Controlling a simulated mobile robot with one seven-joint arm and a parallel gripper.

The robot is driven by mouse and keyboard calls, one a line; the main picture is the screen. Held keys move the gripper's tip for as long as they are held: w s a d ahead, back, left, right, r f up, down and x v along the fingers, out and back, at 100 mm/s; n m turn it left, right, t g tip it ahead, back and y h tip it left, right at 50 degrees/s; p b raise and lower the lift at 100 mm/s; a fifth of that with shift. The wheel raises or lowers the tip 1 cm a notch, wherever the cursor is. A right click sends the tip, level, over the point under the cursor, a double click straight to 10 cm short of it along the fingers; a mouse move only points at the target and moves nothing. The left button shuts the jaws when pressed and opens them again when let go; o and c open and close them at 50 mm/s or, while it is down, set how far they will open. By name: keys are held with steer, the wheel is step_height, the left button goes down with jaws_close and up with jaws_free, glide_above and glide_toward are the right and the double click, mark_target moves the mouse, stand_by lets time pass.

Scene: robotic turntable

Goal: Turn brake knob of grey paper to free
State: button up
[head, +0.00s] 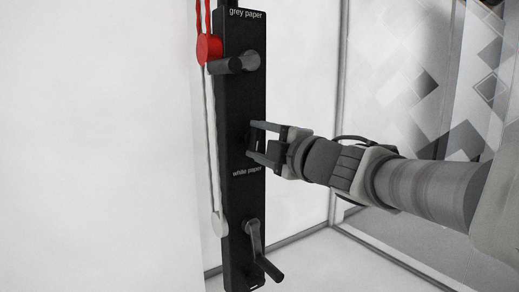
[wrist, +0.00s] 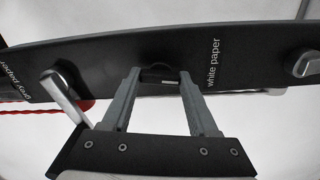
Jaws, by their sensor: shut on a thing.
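A tall black panel (head: 236,110) hangs on the pale wall, with the label "grey paper" at its top and "white paper" lower down. Below the grey paper crank (head: 250,62), and above the "white paper" label, sits a dark brake knob (wrist: 157,68). My gripper (head: 252,141) reaches in from the right, with its fingers at the panel on either side of this knob. In the wrist view my gripper (wrist: 160,76) is shut on the dark knob. Its setting marks are too dark to read.
The white paper crank (head: 256,245) is below my gripper, its handle hanging down to the right. Red and white cords run along the panel's left side, with a red disc (head: 208,48) and a white disc (head: 219,225). A glass wall is at the right.

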steer(key=shift+n+b, duration=0.45)
steer(key=shift+n, duration=0.55)
steer(key=o, duration=1.4)
steer(key=p+v, duration=0.4)
steer(key=v, duration=1.3)
steer(key=shift+s+d, duration=0.2)
